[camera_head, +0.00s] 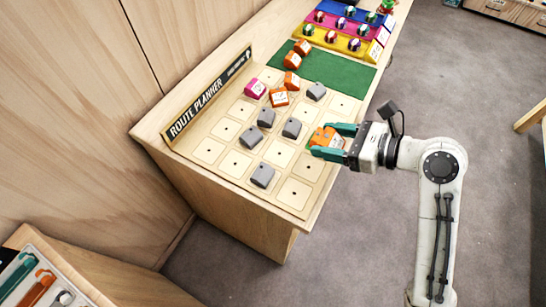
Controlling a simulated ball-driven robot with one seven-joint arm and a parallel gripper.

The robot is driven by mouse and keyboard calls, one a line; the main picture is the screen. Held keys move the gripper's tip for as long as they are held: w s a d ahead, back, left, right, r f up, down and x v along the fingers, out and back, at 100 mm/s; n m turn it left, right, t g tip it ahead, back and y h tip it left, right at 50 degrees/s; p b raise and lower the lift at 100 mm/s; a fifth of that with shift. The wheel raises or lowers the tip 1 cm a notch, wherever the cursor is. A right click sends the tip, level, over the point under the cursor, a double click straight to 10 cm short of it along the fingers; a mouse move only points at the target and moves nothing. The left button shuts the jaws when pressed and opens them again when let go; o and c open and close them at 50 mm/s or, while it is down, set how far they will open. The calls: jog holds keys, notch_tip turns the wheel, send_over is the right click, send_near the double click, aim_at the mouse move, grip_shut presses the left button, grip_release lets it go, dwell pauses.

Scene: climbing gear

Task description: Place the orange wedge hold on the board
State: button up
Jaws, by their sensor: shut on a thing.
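My gripper (330,141) is shut on an orange wedge hold (323,138) at the right edge of the board, with its teal fingers on either side. Whether the held wedge touches the board cannot be told. The pale wooden board (209,151) has square marked cells with dark holes, and a "ROUTE PLANNER" sign (207,95) stands along its left side. Several grey wedges (263,176) sit on the board. A pink wedge (255,88) and an orange wedge (279,97) sit near its far end.
The green mat (340,72) lies beyond the board. Stepped blue, pink and yellow trays (321,41) with several small knobbed pieces stand at the far end. Empty cells show at the board's near end and left side. A case with coloured tools (40,285) is at lower left.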

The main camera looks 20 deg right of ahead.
jog(key=x, duration=0.9)
send_over(278, 153)
jog(key=f, duration=0.5)
jog(key=shift+s+d, duration=0.2)
jog(key=shift+s, duration=0.15)
jog(key=shift+w+a+f, duration=0.15)
jog(key=shift+w+f, duration=0.1)
jog(key=shift+f, duration=0.05)
jog(key=shift+w+f, duration=0.15)
jog(key=shift+f, duration=1.55)
jog(key=shift+f, duration=0.15)
jog(key=o, duration=0.8)
jog(key=v, duration=1.2)
